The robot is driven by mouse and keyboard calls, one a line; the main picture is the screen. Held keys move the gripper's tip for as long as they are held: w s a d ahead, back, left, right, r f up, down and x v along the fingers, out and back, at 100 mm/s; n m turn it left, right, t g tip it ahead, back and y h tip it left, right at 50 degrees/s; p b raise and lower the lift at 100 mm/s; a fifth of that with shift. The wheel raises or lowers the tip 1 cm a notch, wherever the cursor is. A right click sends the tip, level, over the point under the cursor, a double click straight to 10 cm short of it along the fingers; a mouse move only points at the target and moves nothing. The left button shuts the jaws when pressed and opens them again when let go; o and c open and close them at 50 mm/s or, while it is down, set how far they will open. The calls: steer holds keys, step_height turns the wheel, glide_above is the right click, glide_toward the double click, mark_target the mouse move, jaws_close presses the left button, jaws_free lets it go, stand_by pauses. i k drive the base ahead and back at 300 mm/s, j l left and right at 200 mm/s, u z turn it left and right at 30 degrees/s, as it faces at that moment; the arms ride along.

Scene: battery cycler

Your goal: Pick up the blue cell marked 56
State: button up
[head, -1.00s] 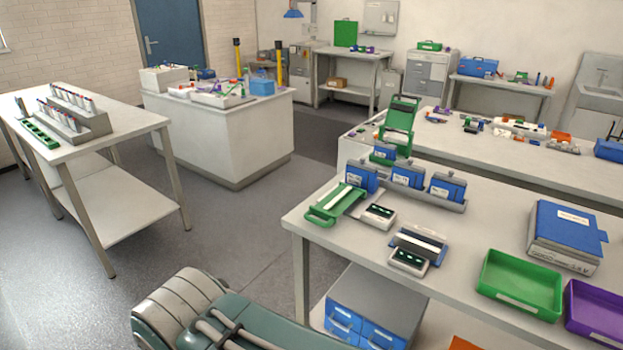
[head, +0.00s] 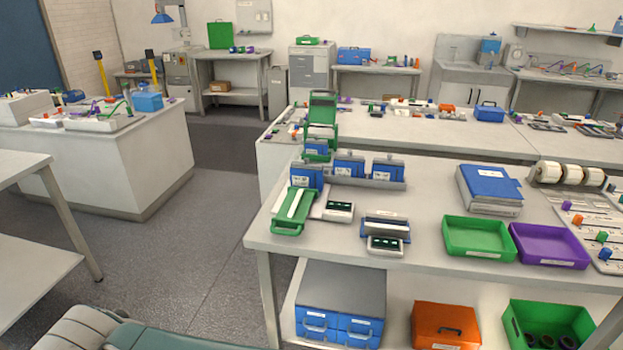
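Several blue cells with white labels stand on the near right bench. One blue cell (head: 306,177) is at the front left by the green tray, one blue cell (head: 349,165) is in the middle of a grey rack (head: 395,184), and one blue cell (head: 387,168) is at its right. Another blue cell (head: 317,148) sits behind, in the green stand (head: 321,120). The labels are too small to read, so I cannot tell which is marked 56. My gripper is not in view; only part of my own body shows at the bottom left.
On the same bench (head: 440,205) are a green handled tray (head: 292,212), two small devices with dark displays (head: 340,210), a blue-topped box (head: 489,188), a green bin (head: 478,237) and a purple bin (head: 548,244). Drawers and boxes fill the shelf below. Grey floor (head: 190,240) is open to the left.

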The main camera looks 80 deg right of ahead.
mark_target(299, 177)
steer(key=i+l+z, duration=0.1)
steer(key=z, duration=0.4)
steer(key=i+j+z, duration=0.1)
steer(key=i+z, duration=0.45)
steer(key=z, duration=0.4)
steer(key=i+l+z, duration=0.1)
steer(key=z, duration=0.3)
steer(key=i+z, duration=0.25)
steer(key=z, duration=0.15)
steer(key=i+z, duration=0.2)
steer(key=z, duration=0.2)
steer(key=i+j+z, duration=0.1)
steer(key=z, duration=0.25)
steer(key=i+j+z, duration=0.1)
steer(key=i+z, duration=0.25)
